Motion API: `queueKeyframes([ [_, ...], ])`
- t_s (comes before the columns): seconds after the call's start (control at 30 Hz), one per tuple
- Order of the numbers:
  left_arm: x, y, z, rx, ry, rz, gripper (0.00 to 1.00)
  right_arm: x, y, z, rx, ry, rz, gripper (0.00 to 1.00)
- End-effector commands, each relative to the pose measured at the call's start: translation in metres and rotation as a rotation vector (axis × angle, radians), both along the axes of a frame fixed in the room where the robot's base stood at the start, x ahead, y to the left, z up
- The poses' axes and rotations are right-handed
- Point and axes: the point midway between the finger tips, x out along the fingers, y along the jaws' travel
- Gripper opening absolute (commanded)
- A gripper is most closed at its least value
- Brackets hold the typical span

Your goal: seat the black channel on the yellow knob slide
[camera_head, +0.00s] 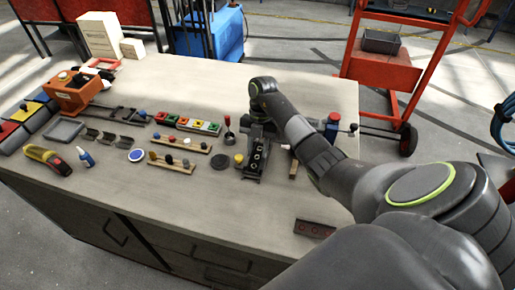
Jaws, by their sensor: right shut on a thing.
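My right arm reaches in from the right, and my right gripper (262,135) points down over the middle right of the workbench. It is shut on a dark piece that looks like the black channel (256,160), a narrow strip with several pale round spots. The fingertips are small and partly hidden by the arm. A yellow knob (238,158), which seems to belong to the slide, shows just left of the channel. The slide's body is mostly hidden, and I cannot tell whether the channel touches it. My left gripper is not in view.
A dark round disc (220,160) and a red-knobbed lever (228,131) stand left of the gripper. Wooden strips with knobs (172,162) lie farther left. A dark red holed bar (315,228) lies near the front edge. The front middle of the workbench (200,205) is clear.

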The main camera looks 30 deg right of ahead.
Motion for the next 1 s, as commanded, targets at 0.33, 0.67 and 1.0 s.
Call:
queueKeyframes([
  [0.33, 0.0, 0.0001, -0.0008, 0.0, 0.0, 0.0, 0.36, 0.0001, 0.0001, -0.0007, 0.0, 0.0, 0.0, 0.1],
  [0.67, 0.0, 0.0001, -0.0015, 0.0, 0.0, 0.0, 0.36, -0.0001, 0.0, -0.0017, 0.0, 0.0, 0.0, 0.36],
  [1.0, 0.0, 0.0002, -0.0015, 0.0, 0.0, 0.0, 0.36, -0.0001, 0.0001, -0.0015, 0.0, 0.0, 0.0, 0.57],
])
